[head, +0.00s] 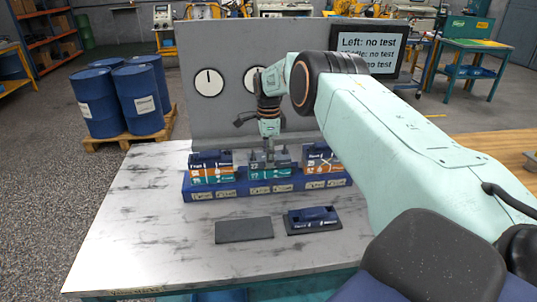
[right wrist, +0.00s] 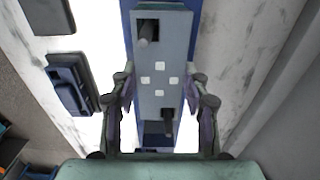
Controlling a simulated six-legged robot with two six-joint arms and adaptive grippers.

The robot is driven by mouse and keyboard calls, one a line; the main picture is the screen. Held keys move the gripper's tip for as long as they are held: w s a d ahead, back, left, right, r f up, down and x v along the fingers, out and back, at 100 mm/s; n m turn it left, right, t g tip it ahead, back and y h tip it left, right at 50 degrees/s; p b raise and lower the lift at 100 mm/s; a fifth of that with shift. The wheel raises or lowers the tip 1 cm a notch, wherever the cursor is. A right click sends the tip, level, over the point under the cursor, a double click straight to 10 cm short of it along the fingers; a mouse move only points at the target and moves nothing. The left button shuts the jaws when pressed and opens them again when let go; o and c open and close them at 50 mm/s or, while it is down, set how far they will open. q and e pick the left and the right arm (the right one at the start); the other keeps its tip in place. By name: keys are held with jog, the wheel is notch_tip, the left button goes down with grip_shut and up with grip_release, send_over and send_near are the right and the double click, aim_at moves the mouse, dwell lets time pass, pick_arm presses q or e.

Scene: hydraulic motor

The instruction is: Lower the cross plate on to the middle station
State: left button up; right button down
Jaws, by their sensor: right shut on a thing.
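My right gripper (head: 269,146) points down over the middle station of the blue three-station base (head: 268,188). It is shut on the grey cross plate (right wrist: 176,65), which shows four small pale squares and two dark openings. In the right wrist view a grey pin shows in each opening. The fingers grip the plate's two long sides. In the head view the plate is low at the middle station (head: 270,173); I cannot tell whether it rests fully on it. My left gripper is out of view.
Dark blue-topped blocks stand on the left station (head: 210,167) and right station (head: 321,158). A bare dark pad (head: 244,230) and a pad with a blue plate (head: 312,219) lie in front. A grey panel with dials (head: 225,115) stands behind. The bench's left front is clear.

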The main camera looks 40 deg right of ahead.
jog(key=shift+f, duration=0.4)
jog(key=c, duration=0.6)
grip_release()
